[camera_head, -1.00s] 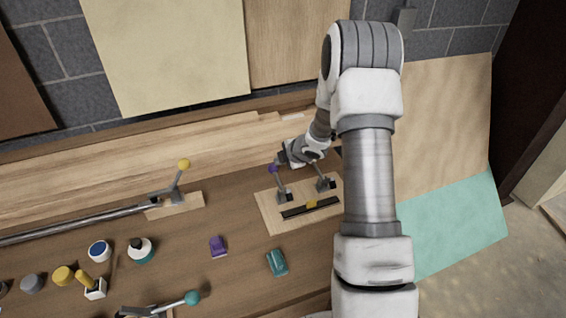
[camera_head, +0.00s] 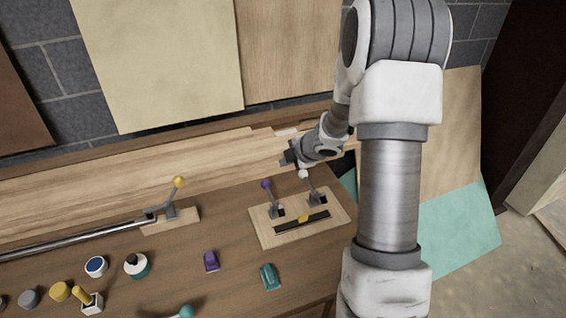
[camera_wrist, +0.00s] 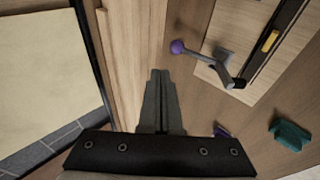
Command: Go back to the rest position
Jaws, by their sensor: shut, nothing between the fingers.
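My gripper (camera_head: 289,158) is raised over the back of the wooden bench, just behind a small board (camera_head: 262,231) with two levers. In the wrist view my gripper (camera_wrist: 160,75) has its fingers together with nothing between them. The purple-knobbed lever (camera_head: 266,185) stands tilted on the board, apart from the fingers; its knob (camera_wrist: 178,47) shows to their right in the wrist view. The white-knobbed lever (camera_head: 303,174) stands beside it, close under my wrist in the head view. A black slide with a yellow slider (camera_head: 303,219) lies in front of them.
A yellow-knobbed lever (camera_head: 179,183) joins a metal rod on the left. A purple block (camera_head: 211,261), a teal block (camera_head: 269,277) and several knobs and jars lie along the front. Upright panels (camera_head: 155,60) lean against the block wall behind.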

